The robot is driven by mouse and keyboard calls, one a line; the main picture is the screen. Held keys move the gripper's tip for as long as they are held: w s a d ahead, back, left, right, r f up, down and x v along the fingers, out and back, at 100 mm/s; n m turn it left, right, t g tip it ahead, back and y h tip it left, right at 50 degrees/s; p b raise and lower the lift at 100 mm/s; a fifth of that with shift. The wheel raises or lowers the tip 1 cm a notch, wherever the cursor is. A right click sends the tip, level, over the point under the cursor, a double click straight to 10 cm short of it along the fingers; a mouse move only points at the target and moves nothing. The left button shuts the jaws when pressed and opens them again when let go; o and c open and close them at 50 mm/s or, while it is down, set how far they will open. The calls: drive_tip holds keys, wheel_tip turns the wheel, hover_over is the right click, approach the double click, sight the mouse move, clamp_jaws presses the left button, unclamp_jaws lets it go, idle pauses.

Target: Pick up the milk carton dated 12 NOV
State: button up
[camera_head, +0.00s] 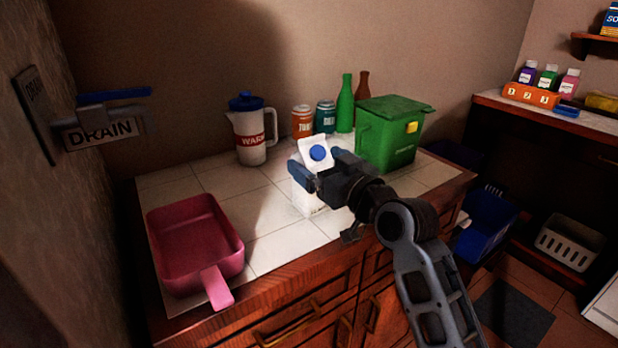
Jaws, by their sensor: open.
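A white milk carton (311,203) with a blue cap stands upright on the tiled counter (276,249), near its middle. My gripper (321,172) is open at the carton, with one finger at its left side and the other behind its upper right. The gripper hides the middle of the carton. I cannot tell whether the fingers touch it. No date can be read on the carton in this view.
A pink pan (193,246) lies at the left. A white jug (249,134), an orange can (302,121), a teal can (325,117), a green bottle (346,105), a brown bottle (361,88) and a green bin (388,137) stand behind. A DRAIN lever (113,96) is on the left wall.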

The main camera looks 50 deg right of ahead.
drive_tip(key=x, duration=0.4)
drive_tip(key=shift+w+r+p, duration=0.2)
drive_tip(key=shift+w+p, duration=0.1)
drive_tip(key=shift+p, duration=0.1)
clamp_jaws()
idle(0.5)
